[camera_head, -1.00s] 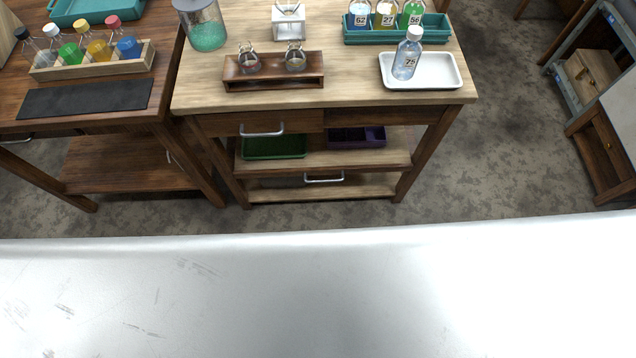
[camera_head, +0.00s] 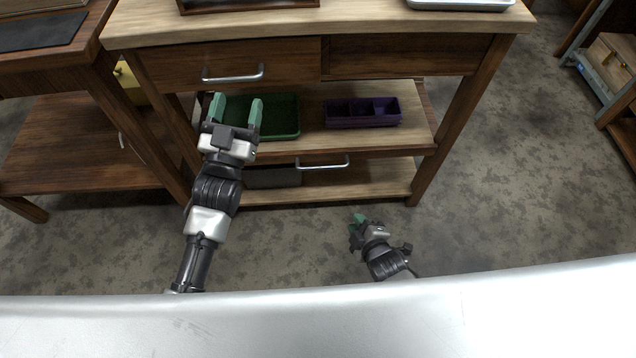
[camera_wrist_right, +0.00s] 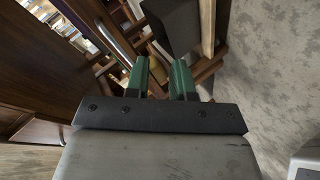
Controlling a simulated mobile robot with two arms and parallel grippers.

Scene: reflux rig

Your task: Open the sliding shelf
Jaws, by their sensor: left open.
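The wooden shelf (camera_head: 385,147) sits under the workbench's drawers and carries a green tray (camera_head: 283,117) and a purple divided tray (camera_head: 362,112). A silver bar handle (camera_head: 322,164) shows just below the shelf's front edge. My left gripper (camera_head: 237,103) is open and empty, in front of the shelf's left part, overlapping the green tray in the head view, left of the handle. My right gripper (camera_head: 361,219) is low over the floor, in front of the bench and right of the handle. In the right wrist view its green fingers (camera_wrist_right: 161,76) stand apart with nothing between them.
An upper drawer with its own silver handle (camera_head: 233,75) is above the shelf. A lower board (camera_head: 350,184) lies beneath it, with a dark grey object (camera_head: 272,178). A second wooden table (camera_head: 90,130) stands at left. Floor (camera_head: 500,190) at right is clear.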

